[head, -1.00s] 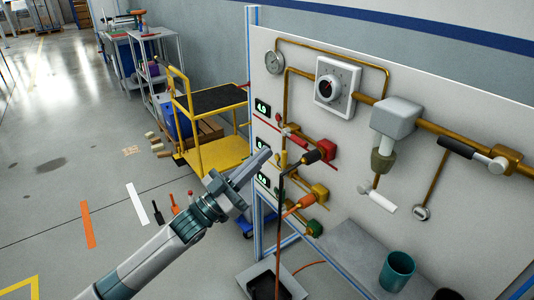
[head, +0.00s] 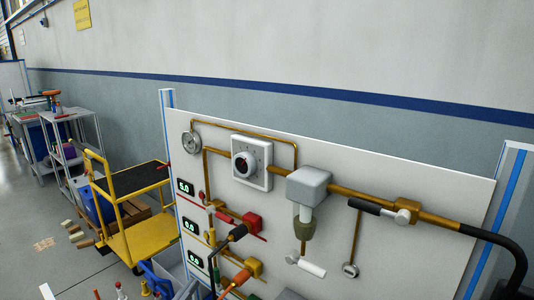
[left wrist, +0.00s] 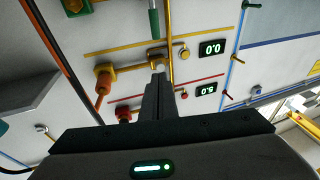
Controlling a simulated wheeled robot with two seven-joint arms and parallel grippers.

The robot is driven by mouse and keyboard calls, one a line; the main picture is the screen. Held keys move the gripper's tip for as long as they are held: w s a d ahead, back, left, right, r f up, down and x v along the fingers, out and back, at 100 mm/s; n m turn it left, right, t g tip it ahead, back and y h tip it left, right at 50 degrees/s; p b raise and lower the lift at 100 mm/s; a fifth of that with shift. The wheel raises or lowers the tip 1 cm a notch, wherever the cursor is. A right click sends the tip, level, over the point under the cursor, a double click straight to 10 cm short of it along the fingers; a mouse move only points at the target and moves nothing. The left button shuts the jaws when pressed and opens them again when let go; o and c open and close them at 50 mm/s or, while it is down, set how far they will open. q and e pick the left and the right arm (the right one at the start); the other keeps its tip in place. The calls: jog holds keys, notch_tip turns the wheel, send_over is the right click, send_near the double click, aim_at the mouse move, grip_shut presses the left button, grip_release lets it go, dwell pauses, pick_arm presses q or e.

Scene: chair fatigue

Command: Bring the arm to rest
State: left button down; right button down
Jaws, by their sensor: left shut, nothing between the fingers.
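My left gripper (left wrist: 160,85) shows in the left wrist view with its fingers shut and empty, pointing toward the white panel. Its tips overlap a small brass fitting (left wrist: 157,54) in the picture; I cannot tell whether they touch. An orange-handled valve (left wrist: 104,78) and a red valve (left wrist: 123,113) show to the left of the fingers. In the head view the white panel (head: 400,260) carries a dial (head: 244,165), a gauge (head: 191,143), brass pipes and several valves. The left gripper is not clear in the head view. My right gripper is not in view.
A yellow cart (head: 134,245) stands to the left of the panel, with grey shelves (head: 66,150) beyond. Small blocks (head: 74,232) lie on the floor. A black hose (head: 510,245) hangs at the panel's right. The wall above the panel is bare.

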pick_arm(q)
jog(key=s+a+f+n+g+y+p, duration=0.1)
jog(key=s+f+g+y, duration=0.35)
jog(key=f, duration=1.05)
jog(key=s+f+n+g+y, duration=0.1)
jog(key=s+f+g, duration=0.1)
jog(key=s+f, duration=0.95)
jog(key=s+d+f+g+y, duration=0.2)
jog(key=s+f+g, duration=0.4)
jog(key=s+f, duration=1.7)
jog(key=shift+d+f+p, duration=0.15)
jog(key=shift+d+p, duration=0.25)
jog(key=shift+d, duration=0.25)
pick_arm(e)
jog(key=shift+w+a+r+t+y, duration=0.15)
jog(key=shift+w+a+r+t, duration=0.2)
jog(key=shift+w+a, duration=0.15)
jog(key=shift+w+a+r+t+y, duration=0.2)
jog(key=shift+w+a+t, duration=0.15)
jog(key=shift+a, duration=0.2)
pick_arm(q)
jog(key=shift+g, duration=0.25)
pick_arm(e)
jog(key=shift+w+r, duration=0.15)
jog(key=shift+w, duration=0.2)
